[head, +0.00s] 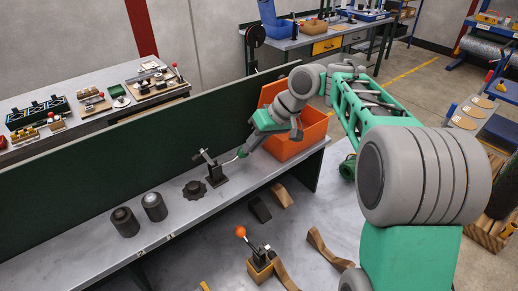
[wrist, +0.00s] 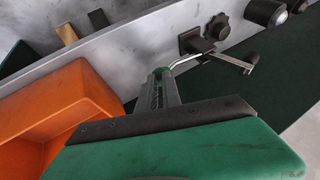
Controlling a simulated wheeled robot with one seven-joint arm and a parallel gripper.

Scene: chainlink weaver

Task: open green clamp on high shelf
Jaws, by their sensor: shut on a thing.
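The green clamp (head: 216,176) stands on the high shelf, with a black base, an upright dark arm and a thin metal lever ending in a green grip (head: 242,153). In the wrist view its dark body (wrist: 192,42) is at upper right, and the lever (wrist: 190,58) runs left to the green grip. My gripper (head: 246,151) reaches in from the right and is shut on the green grip. In the wrist view its fingers (wrist: 164,76) close around that grip and hide part of it.
An orange bin (head: 308,135) stands right beside my gripper on the shelf (head: 185,220). A dark knob (head: 195,190) and two dark cylinders are left of the clamp. A green panel (head: 90,155) rises behind. An orange-balled clamp (head: 260,262) is below.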

